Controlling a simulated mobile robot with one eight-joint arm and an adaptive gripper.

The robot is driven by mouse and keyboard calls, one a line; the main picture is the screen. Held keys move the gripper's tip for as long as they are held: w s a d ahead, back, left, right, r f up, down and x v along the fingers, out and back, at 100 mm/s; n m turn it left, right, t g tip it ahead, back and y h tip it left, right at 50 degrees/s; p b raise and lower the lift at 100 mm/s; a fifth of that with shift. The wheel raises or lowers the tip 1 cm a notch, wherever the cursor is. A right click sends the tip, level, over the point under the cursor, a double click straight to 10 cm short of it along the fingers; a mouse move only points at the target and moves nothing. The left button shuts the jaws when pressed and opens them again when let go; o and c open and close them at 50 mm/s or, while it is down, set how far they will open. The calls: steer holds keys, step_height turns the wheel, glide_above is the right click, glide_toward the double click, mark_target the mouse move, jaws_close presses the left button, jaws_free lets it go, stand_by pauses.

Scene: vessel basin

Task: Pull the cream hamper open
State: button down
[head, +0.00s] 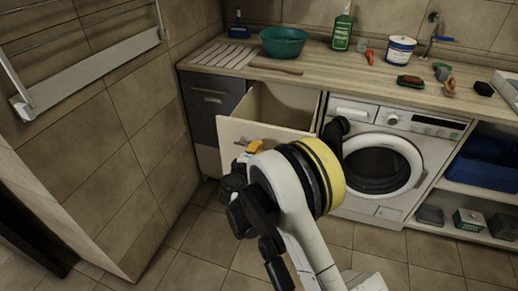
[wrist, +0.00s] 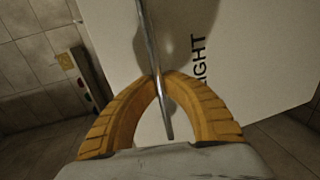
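The cream hamper (head: 232,129) stands tilted or pulled out from under the counter, left of the washing machine, with its open top and empty-looking inside showing. Its front also fills much of the wrist view (wrist: 240,55), with dark letters "IGHT" on it. My gripper (head: 255,147) is at the hamper's front. In the wrist view its yellow fingers (wrist: 160,78) close from both sides on the hamper's metal bar handle (wrist: 146,25), with the bar between the fingertips. My arm hides the lower part of the hamper front in the head view.
A washing machine (head: 410,143) stands right of the hamper, and a dark grey cabinet front (head: 207,103) is on the left. The counter (head: 340,72) above carries a green basin (head: 284,41), bottle and tub. A tiled wall (head: 90,150) is close on the left.

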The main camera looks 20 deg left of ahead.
steer(key=c, duration=1.5)
jaws_free()
steer(key=s+r, duration=0.2)
steer(key=s, duration=0.9)
steer(key=shift+s+r, duration=0.2)
steer(key=shift+s, duration=0.15)
steer(key=shift+d, duration=0.1)
